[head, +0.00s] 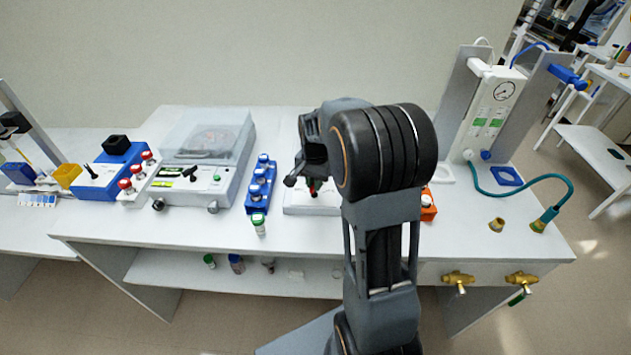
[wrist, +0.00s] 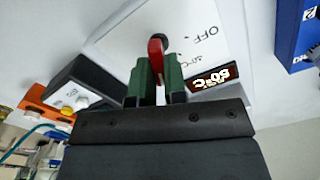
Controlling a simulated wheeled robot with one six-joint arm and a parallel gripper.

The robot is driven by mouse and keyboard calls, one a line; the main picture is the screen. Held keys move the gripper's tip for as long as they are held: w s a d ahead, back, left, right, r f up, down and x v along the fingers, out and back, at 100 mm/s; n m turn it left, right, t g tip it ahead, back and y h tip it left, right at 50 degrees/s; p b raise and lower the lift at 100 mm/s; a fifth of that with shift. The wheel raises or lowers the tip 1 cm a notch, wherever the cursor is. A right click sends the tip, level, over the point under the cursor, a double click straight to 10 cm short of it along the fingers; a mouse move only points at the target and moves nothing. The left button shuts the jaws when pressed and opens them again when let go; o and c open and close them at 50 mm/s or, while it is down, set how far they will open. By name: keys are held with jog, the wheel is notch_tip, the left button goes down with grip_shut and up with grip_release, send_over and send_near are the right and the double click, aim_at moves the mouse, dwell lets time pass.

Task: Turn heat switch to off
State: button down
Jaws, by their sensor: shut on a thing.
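The heat switch (wrist: 156,48) is a red lever with a dark round end on a white panel (wrist: 125,32). My gripper (wrist: 157,76) has its two green fingers around the red lever in the wrist view, shut on it. The printed word OFF is to the right of the lever's end, with a smaller temperature mark below it. A lit display (wrist: 211,77) shows upside-down digits beside the right finger. In the head view my gripper (head: 313,187) is low over the white unit (head: 296,206), and my arm hides much of that unit and the lever.
A blue vial rack (head: 254,200) and a lidded grey machine (head: 207,165) stand left of the white unit, with a green-capped vial (head: 259,224) in front of the rack. An orange block (head: 428,207) is close on the right. Brass fittings and a teal hose (head: 545,180) are farther right.

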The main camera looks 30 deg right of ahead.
dwell(0.3)
jog(key=n, duration=0.4)
jog(key=shift+n, duration=0.3)
jog(key=shift+w+a+n, duration=0.1)
jog(key=shift+a+n, duration=0.05)
jog(key=shift+n, duration=2.05)
jog(key=c, duration=1.2)
grip_release()
jog(key=shift+o, duration=0.2)
notch_tip(320, 180, up, 14)
jog(key=shift+f, duration=0.1)
